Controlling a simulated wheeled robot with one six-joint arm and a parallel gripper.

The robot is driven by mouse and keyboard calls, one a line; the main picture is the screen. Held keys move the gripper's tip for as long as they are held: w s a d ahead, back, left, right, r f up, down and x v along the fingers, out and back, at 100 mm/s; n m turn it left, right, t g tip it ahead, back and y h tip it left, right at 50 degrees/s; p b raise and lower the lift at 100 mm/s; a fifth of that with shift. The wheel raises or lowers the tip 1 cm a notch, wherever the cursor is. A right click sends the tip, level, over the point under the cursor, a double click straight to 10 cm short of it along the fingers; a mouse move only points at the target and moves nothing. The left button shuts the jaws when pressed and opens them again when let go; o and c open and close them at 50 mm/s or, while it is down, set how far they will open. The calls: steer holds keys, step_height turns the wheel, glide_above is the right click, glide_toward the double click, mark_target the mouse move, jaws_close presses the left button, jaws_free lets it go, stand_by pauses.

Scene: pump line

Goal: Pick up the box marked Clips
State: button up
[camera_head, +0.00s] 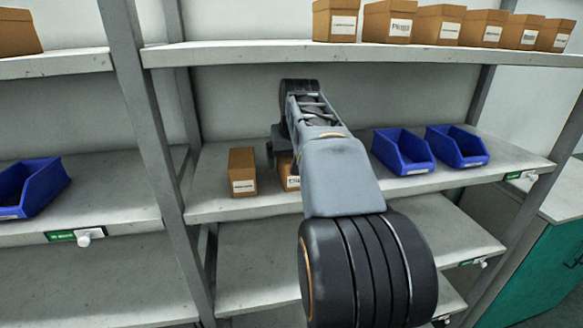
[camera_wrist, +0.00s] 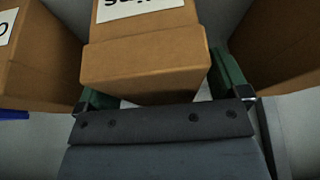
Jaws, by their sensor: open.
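A brown cardboard box (camera_wrist: 145,62) with a white label fills the middle of the wrist view. The label is cut off by the picture edge; its visible lettering seems to end in "ips", which fits Clips. My gripper (camera_wrist: 160,92) is open, with one green finger on each side of this box. I cannot tell whether the fingers touch it. In the head view my gripper (camera_head: 271,150) is at the middle shelf, largely hidden by my arm. A brown box (camera_head: 290,171) there is partly covered by my arm, its label unreadable.
In the wrist view, brown boxes stand close on the left (camera_wrist: 38,58) and right (camera_wrist: 280,45). In the head view, another box (camera_head: 243,172) stands left of my arm, and blue bins (camera_head: 403,152) stand to the right. Several boxes line the upper shelf (camera_head: 240,54).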

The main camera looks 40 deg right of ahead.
steer(key=c, duration=1.1)
steer(key=shift+r, duration=0.1)
